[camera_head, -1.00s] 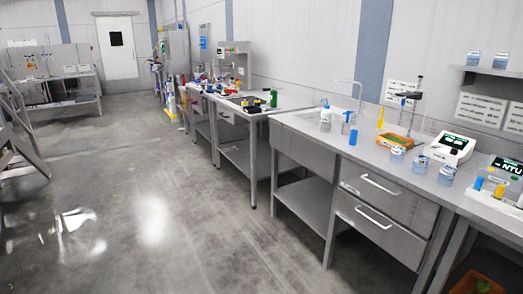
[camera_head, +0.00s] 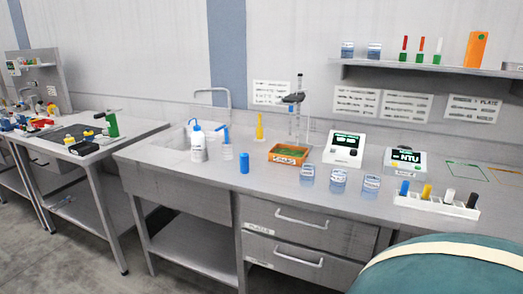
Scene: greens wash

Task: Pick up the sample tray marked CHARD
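A shallow orange tray (camera_head: 289,153) with green contents sits on the steel bench, right of the sink and in front of a stand. It has a small pale label on its front, too small to read. No marking CHARD can be read anywhere in view. Neither of my grippers shows in the head view.
Blue-lidded bottles, a blue cylinder (camera_head: 244,163), sample jars (camera_head: 338,181), a white meter (camera_head: 344,149), an NTU meter (camera_head: 405,160) and a white vial rack (camera_head: 437,204) stand around the tray. A wall shelf (camera_head: 430,67) hangs above. A large teal rounded shape fills the lower right, unidentified.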

